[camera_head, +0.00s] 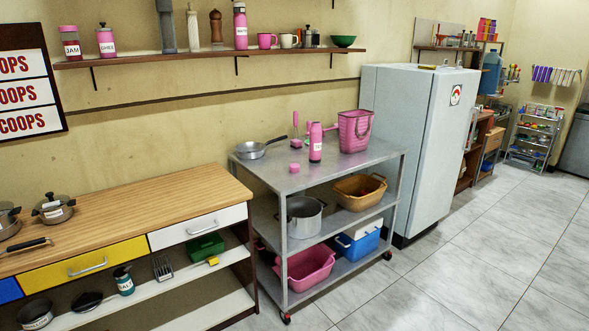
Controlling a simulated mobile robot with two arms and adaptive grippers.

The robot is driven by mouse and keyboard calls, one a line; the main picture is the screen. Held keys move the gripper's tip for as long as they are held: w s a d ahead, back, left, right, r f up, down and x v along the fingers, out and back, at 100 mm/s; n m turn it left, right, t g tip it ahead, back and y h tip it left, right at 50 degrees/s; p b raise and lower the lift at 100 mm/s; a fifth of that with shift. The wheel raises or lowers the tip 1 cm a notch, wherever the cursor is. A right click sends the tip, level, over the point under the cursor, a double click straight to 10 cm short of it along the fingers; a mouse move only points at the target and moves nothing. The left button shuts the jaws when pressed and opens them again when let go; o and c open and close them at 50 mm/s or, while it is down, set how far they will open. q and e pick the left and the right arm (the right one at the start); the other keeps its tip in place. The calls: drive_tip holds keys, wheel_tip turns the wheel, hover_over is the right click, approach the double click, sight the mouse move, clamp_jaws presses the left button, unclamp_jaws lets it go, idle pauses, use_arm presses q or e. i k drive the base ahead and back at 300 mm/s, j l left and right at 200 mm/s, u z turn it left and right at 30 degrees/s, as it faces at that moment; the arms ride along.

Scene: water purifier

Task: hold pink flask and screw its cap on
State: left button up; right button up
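A pink flask (315,147) with a white label stands upright on the top shelf of the metal cart (272,173). A small pink piece that looks like its cap (295,169) lies on the cart top to the left of the flask, apart from it. The flask's top is too small to make out clearly. Another pink flask (240,28) stands on the wall shelf. Neither of my grippers shows in the head view.
A pan (250,151), a pink-handled utensil (296,137) and a pink basket (354,131) share the cart top. The cart's front right top is clear. A wooden counter (160,202) stands left, a fridge (405,140) right. Open tiled floor (470,270) lies in front.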

sight(315, 135)
drive_tip(key=i+j+z, duration=0.1)
drive_tip(key=i, duration=0.35)
drive_tip(key=i+j, duration=0.2)
drive_tip(key=i, duration=0.3)
drive_tip(key=i+j+z, duration=0.15)
drive_tip(key=i, duration=0.3)
drive_tip(key=i+j+z, duration=0.1)
drive_tip(key=i, duration=0.4)
drive_tip(key=i+j, duration=0.35)
drive_tip(key=i+z, duration=0.05)
drive_tip(key=i, duration=0.05)
